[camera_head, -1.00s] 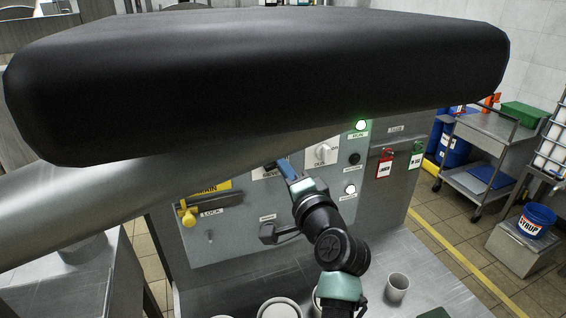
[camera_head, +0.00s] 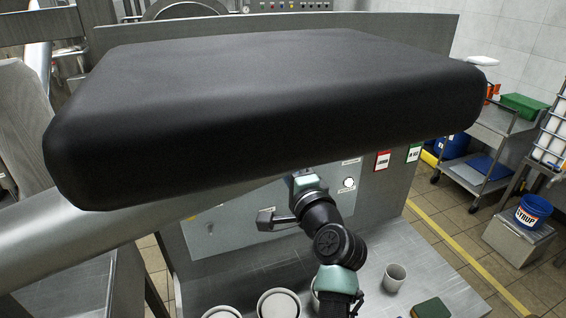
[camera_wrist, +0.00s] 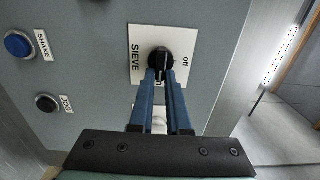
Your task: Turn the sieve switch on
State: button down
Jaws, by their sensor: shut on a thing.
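The sieve switch (camera_wrist: 160,60) is a black rotary knob on a white plate (camera_wrist: 139,78) marked SIEVE, with "off" at its right in the wrist view. Another mark below the knob is partly hidden by my fingers. My gripper (camera_wrist: 160,73) has its two blue fingers on either side of the knob, shut on it. I cannot tell clearly where the knob points. In the head view my gripper's fingertips and the switch are hidden behind a large black block; only the wrist shows below it.
A blue SHAKE button (camera_wrist: 18,44) and a black JOG button (camera_wrist: 46,103) sit left of the switch. A black handle (camera_head: 268,220) juts from the panel beside my wrist. A cup (camera_head: 395,277) and several bowls stand on the ledge below. A lit white lamp (camera_head: 349,183) is at right.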

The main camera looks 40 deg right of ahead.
jog(key=c, duration=0.9)
grip_release()
jog(key=shift+s, duration=0.15)
jog(key=shift+b+v, duration=2.2)
jog(key=shift+v, duration=4.15)
jog(key=shift+f, duration=0.1)
